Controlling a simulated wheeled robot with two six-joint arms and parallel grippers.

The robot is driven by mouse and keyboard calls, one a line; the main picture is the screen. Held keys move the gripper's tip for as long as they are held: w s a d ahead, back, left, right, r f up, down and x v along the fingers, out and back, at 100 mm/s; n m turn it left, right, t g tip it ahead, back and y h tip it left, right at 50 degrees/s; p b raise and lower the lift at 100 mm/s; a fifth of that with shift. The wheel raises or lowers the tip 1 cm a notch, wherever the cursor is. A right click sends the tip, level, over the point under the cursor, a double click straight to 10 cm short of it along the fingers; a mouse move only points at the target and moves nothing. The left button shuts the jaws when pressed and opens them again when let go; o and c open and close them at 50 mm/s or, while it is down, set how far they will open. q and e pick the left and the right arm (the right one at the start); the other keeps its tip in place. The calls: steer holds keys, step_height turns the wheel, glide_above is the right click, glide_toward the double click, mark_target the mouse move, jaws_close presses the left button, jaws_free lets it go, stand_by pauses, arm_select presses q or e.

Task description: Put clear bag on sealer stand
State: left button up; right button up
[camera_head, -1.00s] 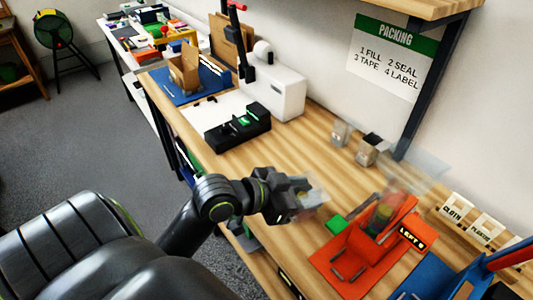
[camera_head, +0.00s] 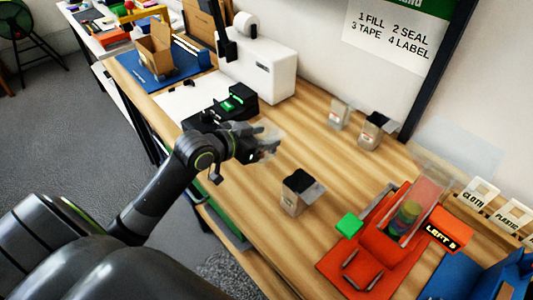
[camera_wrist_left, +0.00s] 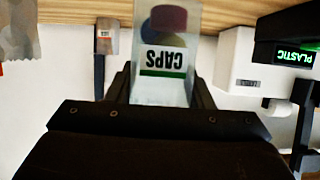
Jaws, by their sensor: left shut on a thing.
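My left gripper (camera_head: 250,146) is shut on a small clear bag (camera_head: 268,141). It holds the bag just in front of a black device (camera_head: 222,113) with green-lit parts, which looks like the sealer stand. In the left wrist view the clear bag (camera_wrist_left: 168,88) hangs between the fingers, with an upside-down "CAPS" label and round coloured caps inside. The wrist view also shows a black unit (camera_wrist_left: 285,45) with a green "PLASTIC" display at the right. Whether the bag touches the device is unclear. My right gripper is out of view.
An orange stand (camera_head: 353,270) marked "LEFT B" holds a clear pouch with coloured discs. A dark-topped pouch (camera_head: 299,194) stands mid-table. Two small pouches are near the wall. A white machine (camera_head: 262,70) stands behind the black device. Wood is bare right of the gripper.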

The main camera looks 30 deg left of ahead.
arm_select(q)
steer(key=shift+f, duration=2.2)
steer(key=shift+f, duration=0.2)
steer(key=o, duration=1)
steer(key=shift+c, duration=0.2)
